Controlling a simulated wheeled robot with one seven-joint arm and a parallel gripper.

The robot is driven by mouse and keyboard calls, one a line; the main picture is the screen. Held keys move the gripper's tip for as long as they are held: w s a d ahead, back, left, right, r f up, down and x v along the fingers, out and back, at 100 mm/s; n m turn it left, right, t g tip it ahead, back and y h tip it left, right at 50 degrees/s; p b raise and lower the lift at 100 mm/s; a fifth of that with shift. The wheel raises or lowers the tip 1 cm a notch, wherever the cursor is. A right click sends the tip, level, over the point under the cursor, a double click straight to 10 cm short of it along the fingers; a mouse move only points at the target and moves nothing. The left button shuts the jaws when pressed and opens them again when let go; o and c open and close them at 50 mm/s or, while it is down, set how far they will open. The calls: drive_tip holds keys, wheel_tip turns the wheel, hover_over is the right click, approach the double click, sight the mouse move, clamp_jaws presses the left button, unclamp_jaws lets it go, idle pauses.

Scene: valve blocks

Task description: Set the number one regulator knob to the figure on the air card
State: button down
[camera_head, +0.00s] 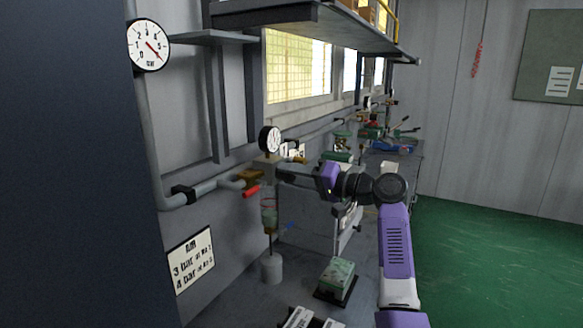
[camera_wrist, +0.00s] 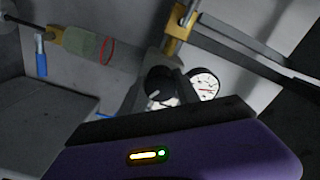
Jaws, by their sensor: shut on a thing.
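The air card (camera_head: 190,259) hangs on the wall at lower left in the head view. It reads 3 bar at no 1 and 4 bar at no 2. The regulator (camera_head: 267,166) sits on the pipe line, with a small round gauge (camera_head: 270,139) above it. My gripper (camera_head: 284,174) reaches in from the right and is shut on the regulator knob. In the wrist view the dark round knob (camera_wrist: 158,81) carries a light mark and sits beside the gauge (camera_wrist: 204,84). The gauge reading is too small to tell, and my fingers partly hide the knob.
A large bar gauge (camera_head: 149,46) at upper left has its red needle pointing lower right, past 5. A red-handled valve (camera_head: 251,190) and a bowl with a red ring (camera_head: 269,214) are close to my gripper. A shelf (camera_head: 310,20) overhangs. A green block (camera_head: 338,276) stands on the bench.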

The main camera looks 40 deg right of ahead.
drive_tip(key=shift+m+p, duration=0.95)
drive_tip(key=shift+m, duration=0.45)
drive_tip(key=c, duration=0.9)
unclamp_jaws()
drive_tip(key=shift+s, duration=0.1)
drive_tip(key=b+v, duration=0.2)
drive_tip(key=v, duration=0.5)
drive_tip(key=shift+s+d, duration=0.15)
drive_tip(key=shift+s, duration=0.15)
